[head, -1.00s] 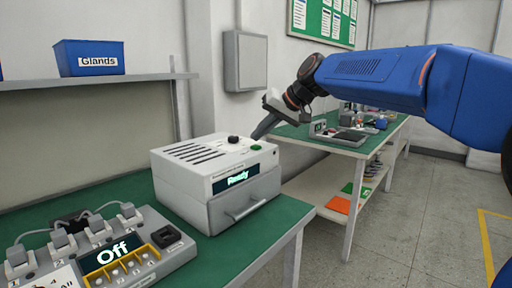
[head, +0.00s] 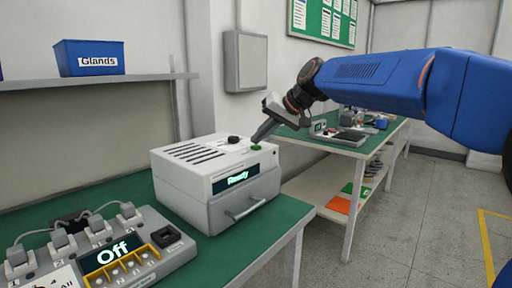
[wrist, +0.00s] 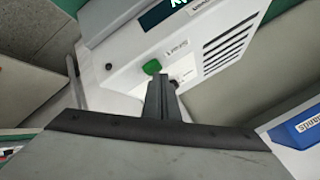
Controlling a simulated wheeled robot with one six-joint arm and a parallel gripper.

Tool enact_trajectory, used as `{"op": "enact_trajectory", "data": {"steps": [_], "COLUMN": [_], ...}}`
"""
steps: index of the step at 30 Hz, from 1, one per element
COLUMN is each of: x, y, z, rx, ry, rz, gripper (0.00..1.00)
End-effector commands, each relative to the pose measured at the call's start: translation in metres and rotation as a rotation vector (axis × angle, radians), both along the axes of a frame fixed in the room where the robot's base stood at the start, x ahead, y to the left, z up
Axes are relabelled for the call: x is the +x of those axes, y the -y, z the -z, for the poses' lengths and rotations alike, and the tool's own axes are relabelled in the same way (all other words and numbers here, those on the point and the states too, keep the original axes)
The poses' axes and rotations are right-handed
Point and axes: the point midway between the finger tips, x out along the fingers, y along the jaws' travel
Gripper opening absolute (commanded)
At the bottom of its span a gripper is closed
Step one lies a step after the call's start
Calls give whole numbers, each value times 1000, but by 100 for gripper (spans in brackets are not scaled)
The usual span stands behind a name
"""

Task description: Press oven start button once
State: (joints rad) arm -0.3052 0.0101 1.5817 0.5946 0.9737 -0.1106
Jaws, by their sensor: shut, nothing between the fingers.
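The oven (head: 222,202) is a light grey box with top slots, a front handle and a lit display (head: 230,181) reading "Ready". A green button (head: 256,147) sits on its top near the right front corner; it also shows in the wrist view (wrist: 152,67). A black knob (head: 233,139) is behind it to the left. My gripper (head: 256,139) is shut and empty, its tips just above and behind the green button. In the wrist view the fingers (wrist: 161,82) end right beside the button. I cannot tell whether they touch it.
A grey control unit (head: 150,262) with a display reading "Off" stands at the front left of the green bench (head: 286,210). A second bench (head: 330,143) with devices stands behind right.

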Motion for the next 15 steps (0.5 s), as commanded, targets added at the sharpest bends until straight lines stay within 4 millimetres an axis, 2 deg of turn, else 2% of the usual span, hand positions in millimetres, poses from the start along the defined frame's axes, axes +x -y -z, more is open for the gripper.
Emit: {"op": "enact_trajectory", "data": {"steps": [15], "x": [0], "y": [0], "z": [5], "rx": [0], "ry": [0], "rz": [0], "gripper": [0]}}
